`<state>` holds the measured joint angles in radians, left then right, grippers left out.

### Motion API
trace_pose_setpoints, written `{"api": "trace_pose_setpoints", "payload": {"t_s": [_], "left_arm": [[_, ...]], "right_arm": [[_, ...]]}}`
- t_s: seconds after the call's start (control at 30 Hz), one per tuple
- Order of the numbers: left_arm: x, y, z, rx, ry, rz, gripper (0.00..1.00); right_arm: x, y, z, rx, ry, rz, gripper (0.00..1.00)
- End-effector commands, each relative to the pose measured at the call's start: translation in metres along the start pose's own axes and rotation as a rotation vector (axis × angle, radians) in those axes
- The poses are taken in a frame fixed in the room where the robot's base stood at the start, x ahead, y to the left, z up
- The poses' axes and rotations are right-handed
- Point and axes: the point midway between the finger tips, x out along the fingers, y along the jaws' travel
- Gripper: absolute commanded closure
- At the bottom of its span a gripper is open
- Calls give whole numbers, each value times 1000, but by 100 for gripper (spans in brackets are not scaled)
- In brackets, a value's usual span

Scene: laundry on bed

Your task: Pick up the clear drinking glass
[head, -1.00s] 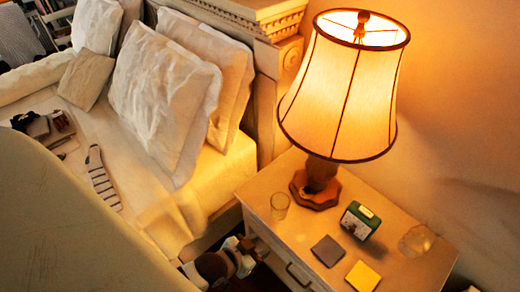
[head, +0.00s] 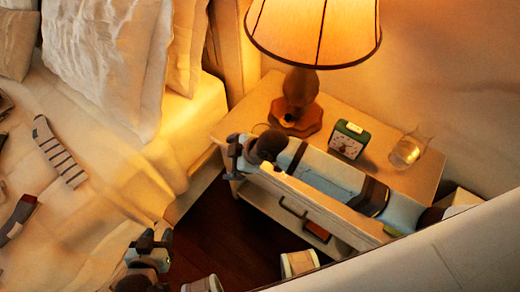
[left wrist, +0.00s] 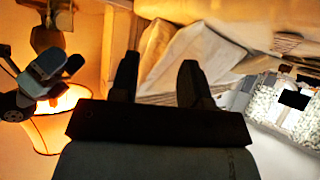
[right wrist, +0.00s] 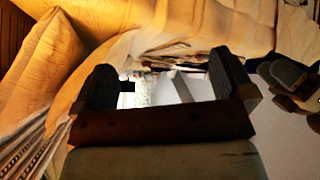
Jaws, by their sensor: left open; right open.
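My right forearm lies across the nightstand's front. The bed (head: 110,160) holds pillows and a striped sock (head: 58,152). Dark floor (head: 215,235) shows between.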

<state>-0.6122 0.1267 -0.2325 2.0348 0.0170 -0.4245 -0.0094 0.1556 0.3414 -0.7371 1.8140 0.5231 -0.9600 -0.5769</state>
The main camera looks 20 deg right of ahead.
Motion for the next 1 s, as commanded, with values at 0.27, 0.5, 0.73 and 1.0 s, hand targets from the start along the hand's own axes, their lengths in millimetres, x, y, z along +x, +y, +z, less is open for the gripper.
{"api": "trace_pose_setpoints", "payload": {"t_s": [0.27,0.5,0.73,1.0], "left_arm": [[34,1,46,-12,-4,9,57],[48,1,65,-20,-8,12,57],[51,2,68,-23,-5,14,57],[51,2,65,-21,4,14,57]], "right_arm": [[24,56,36,-494,-273,-259,0],[0,108,71,-730,-488,-448,0],[-15,127,85,-791,-561,-525,0],[1,121,100,-793,-562,-528,0]]}}
